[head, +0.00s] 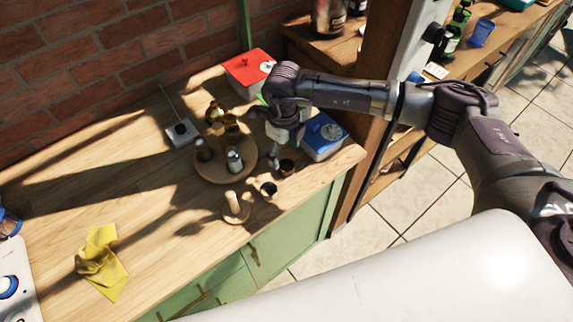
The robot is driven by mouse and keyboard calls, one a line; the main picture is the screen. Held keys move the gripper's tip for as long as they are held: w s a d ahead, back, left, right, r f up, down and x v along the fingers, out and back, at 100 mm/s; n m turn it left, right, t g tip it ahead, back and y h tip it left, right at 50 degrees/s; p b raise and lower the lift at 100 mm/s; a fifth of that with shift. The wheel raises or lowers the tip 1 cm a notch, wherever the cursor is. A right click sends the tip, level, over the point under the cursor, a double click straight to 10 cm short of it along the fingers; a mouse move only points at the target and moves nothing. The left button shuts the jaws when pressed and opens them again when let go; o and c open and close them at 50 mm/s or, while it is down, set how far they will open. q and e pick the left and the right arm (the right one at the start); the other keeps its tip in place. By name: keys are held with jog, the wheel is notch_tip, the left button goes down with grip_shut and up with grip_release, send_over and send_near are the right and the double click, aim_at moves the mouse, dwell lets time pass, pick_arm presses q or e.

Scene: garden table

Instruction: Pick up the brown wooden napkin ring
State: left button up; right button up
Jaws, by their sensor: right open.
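Two small round brown pieces stand near the front edge of the wooden table. One brown piece (287,167) is dark and right under my right gripper; the other brown piece (268,190) is a little nearer the front edge. Either could be the brown wooden napkin ring; they are too small to tell apart surely. My right gripper (281,158) is open, pointing down above and slightly left of the dark piece, with nothing seen between its fingers. Whether a finger touches the piece cannot be told. My left gripper is not in view.
A round wooden tray (215,176) with shakers and jars stands just left of my gripper. A blue box (323,137) is close on the right, a red box (248,70) behind. A wooden stand with a post (235,208) is in front. A yellow cloth (101,262) lies left.

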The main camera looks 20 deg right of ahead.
aim_at(285, 170)
jog(key=shift+f, duration=0.3)
notch_tip(285, 170, down, 4)
jog(key=shift+w+d+r+p, duration=0.1)
jog(key=shift+r+p, duration=0.05)
jog(key=shift+p, duration=1)
jog(key=shift+f, duration=0.5)
jog(key=c, duration=0.8)
